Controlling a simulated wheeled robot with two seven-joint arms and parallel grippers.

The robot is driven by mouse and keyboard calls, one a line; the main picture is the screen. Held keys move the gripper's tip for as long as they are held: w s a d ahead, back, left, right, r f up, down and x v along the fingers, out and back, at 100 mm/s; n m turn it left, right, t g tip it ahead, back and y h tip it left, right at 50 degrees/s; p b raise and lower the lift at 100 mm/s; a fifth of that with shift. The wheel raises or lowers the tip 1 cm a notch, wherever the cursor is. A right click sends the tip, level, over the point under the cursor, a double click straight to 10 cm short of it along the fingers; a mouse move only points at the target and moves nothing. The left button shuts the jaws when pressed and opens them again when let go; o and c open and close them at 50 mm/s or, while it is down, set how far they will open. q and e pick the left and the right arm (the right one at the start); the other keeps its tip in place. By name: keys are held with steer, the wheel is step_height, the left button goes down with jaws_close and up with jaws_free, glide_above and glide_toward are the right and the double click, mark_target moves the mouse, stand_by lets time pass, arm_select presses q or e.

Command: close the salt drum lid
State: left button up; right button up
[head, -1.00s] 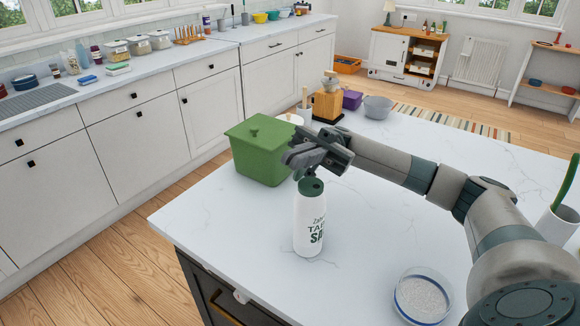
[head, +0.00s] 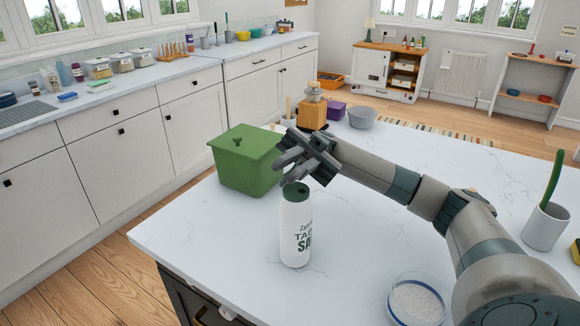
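The salt drum (head: 296,232) is a white cylinder with dark lettering, standing upright on the white marble worktop. Its dark green top (head: 296,191) shows at the upper end; I cannot tell for sure whether the lid is fully down. My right gripper (head: 286,172) is just above and behind the drum's top, its fingers pointing left and down. The fingers look apart with nothing between them. I cannot tell whether a finger touches the lid. My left gripper is not in view.
A green lidded box (head: 245,160) stands close behind and left of the drum. A glass dish of white grains (head: 418,300) is at the front right. A white pot (head: 545,226) stands at the right. A wooden grinder (head: 313,112) and grey bowl (head: 362,118) are at the back.

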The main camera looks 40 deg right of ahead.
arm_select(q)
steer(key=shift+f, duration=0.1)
arm_select(e)
steer(key=shift+d+f, duration=0.1)
